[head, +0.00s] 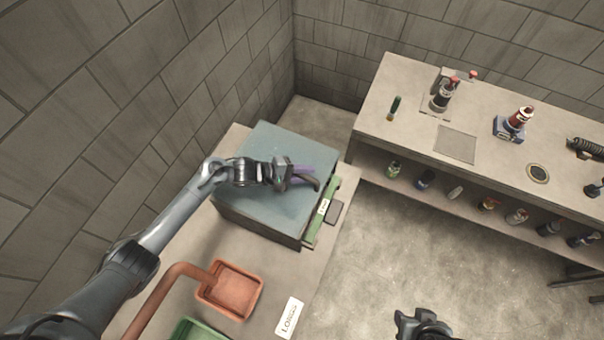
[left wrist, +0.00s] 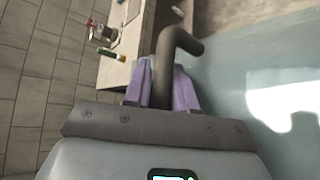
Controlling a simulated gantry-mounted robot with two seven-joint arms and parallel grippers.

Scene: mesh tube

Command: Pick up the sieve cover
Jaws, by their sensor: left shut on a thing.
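The sieve cover appears to be the large blue-grey box-shaped lid (head: 272,150) on the near bench, with a dark bent handle (head: 313,183) at its right side. It fills the right of the left wrist view (left wrist: 255,75). My left gripper (head: 300,175) is over the cover's top, its purple fingers shut on the handle. In the left wrist view the dark handle (left wrist: 165,75) runs between the fingers (left wrist: 163,88) and hooks right beyond them. My right gripper (head: 422,325) shows partly at the bottom edge; its fingers are not clear.
A green-edged part (head: 323,212) shows beside the cover's right side. An orange scoop (head: 230,290), a green tray (head: 192,330) and a white label (head: 289,318) are nearer on the bench. A second bench (head: 390,90) holds tools and bottles. Open floor (head: 385,265) lies between.

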